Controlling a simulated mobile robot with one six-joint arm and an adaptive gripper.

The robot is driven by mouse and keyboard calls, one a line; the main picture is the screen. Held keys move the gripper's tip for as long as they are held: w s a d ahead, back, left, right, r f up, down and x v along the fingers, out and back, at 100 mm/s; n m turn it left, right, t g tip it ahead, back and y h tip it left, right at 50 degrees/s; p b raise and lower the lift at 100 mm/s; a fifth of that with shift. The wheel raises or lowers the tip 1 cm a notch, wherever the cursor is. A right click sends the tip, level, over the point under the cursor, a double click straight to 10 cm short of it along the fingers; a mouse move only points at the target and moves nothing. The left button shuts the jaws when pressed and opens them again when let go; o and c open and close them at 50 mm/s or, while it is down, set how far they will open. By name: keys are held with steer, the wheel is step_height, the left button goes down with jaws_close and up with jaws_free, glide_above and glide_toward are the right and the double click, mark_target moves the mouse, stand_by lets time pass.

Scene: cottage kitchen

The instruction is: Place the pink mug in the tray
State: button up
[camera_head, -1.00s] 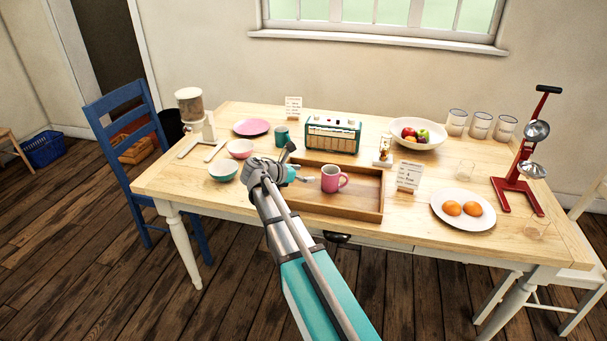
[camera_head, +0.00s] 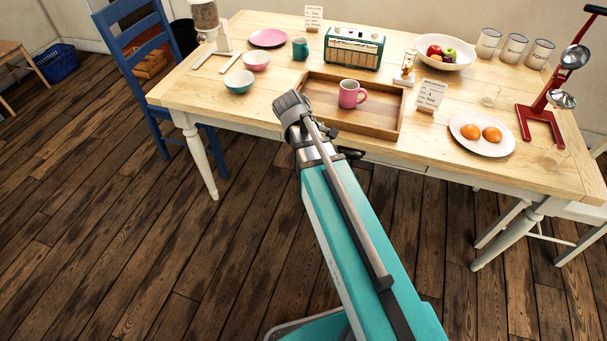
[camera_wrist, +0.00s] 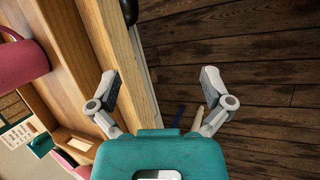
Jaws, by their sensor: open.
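The pink mug (camera_head: 350,94) stands upright inside the wooden tray (camera_head: 384,129) on the table, with its handle to the right. In the wrist view the pink mug (camera_wrist: 22,60) shows partly at the left edge, beside the wooden tray wall (camera_wrist: 85,70). My gripper (camera_wrist: 160,88) is open and empty, its two fingers apart near the table's front edge and over the floor. In the head view my wrist is in front of the tray's near left corner, and the fingers are mostly hidden there. My gripper is apart from the mug.
A teal radio (camera_head: 354,48) stands behind the tray. Bowls (camera_head: 239,81) and a teal mug (camera_head: 300,48) are to the left. The floor in front is clear.

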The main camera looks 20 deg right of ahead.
steer(key=s+a+f+m+y, duration=0.2)
steer(key=s+a+m+y, duration=0.3)
steer(key=s+a+m, duration=0.2)
steer(key=shift+s+a+m+g+y, duration=0.3)
steer(key=shift+s+m, duration=0.4)
steer(key=shift+s, duration=0.55)
steer(key=shift+d, duration=0.1)
